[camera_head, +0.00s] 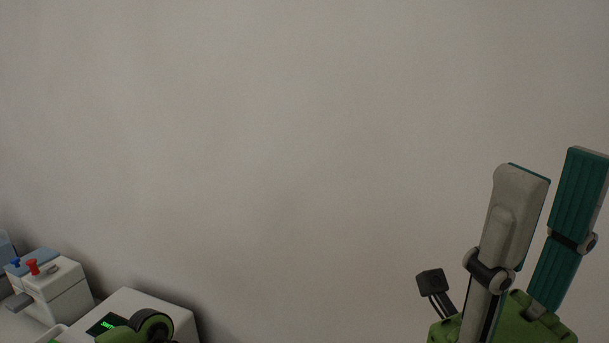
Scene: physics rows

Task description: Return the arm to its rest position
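My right gripper (555,168) stands at the lower right of the head view, pointing up. Its two fingers with teal pads are apart, with only the pale wall showing between them, so it is open and empty. Its green body is cut off by the bottom edge. A green and black rounded part at the bottom left looks like a piece of my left arm. No fingers of my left gripper show.
A plain pale wall (280,140) fills most of the view. At the lower left stand a white device with a dark green-lit display (106,324) and a white box with red and blue knobs (62,290). No object is near the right gripper.

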